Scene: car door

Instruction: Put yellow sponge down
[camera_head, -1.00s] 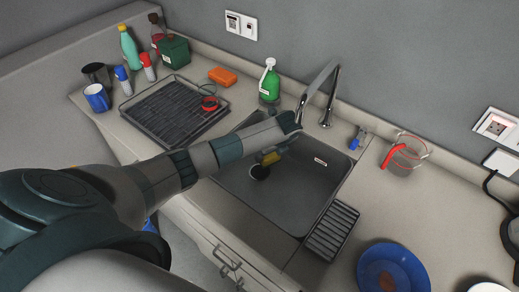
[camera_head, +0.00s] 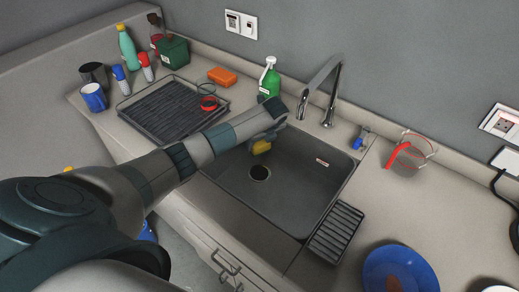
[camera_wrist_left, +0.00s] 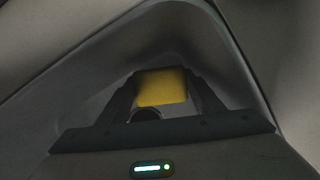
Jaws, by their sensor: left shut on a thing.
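The yellow sponge (camera_head: 261,147) is in my left gripper (camera_head: 262,140), which is shut on it. The gripper holds it over the left back part of the dark sink (camera_head: 290,190). In the left wrist view the sponge (camera_wrist_left: 161,87) sits between the two fingers (camera_wrist_left: 160,100), with the dark sink interior beyond it. The head view does not clearly show whether the sponge touches the sink. My right gripper is not in view.
A dish rack (camera_head: 172,110) stands left of the sink, and an orange sponge (camera_head: 222,76) lies behind it. A green soap bottle (camera_head: 270,80) and the faucet (camera_head: 322,92) stand behind the sink. A blue plate (camera_head: 400,272) lies at right. The sink floor is mostly clear.

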